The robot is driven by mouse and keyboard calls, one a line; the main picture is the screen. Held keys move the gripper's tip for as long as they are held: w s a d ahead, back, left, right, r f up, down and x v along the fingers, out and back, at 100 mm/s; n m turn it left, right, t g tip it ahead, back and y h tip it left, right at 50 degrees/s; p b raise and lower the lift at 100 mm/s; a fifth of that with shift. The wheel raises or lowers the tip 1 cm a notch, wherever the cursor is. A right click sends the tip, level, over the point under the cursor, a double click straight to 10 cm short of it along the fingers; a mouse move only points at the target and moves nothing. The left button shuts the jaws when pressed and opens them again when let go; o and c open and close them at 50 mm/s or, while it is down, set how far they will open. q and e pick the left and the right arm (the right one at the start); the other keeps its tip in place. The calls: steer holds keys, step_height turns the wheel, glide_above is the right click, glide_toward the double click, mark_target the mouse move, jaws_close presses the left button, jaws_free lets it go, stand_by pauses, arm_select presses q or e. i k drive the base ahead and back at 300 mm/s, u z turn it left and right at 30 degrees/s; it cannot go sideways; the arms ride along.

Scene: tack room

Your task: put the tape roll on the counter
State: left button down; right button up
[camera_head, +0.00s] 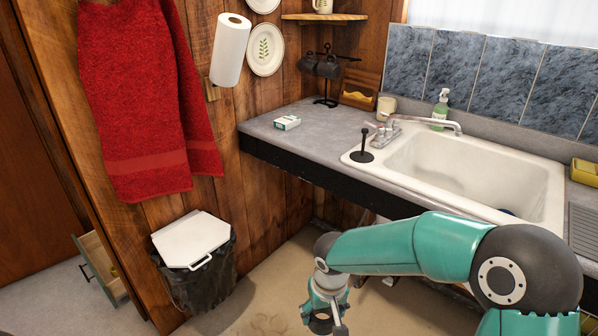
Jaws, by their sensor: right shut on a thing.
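The grey counter (318,130) runs along the wood wall and around the sink. My right gripper (324,322) is at the bottom edge of the head view, below and in front of the counter, over the floor. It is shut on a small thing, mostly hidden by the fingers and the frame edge. This may be the tape roll, but I cannot make out its shape. I see no tape roll on the counter. My left gripper is not in view.
On the counter stand a small white-green box (287,122), a black mug stand (326,85) and a black plunger-like thing (363,146) by the sink (470,165). The counter's left front is clear. A lidded bin (193,240) stands below left.

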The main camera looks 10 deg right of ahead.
mark_target(316, 132)
steer(key=z, duration=0.1)
steer(key=i, duration=0.75)
steer(key=z, duration=0.6)
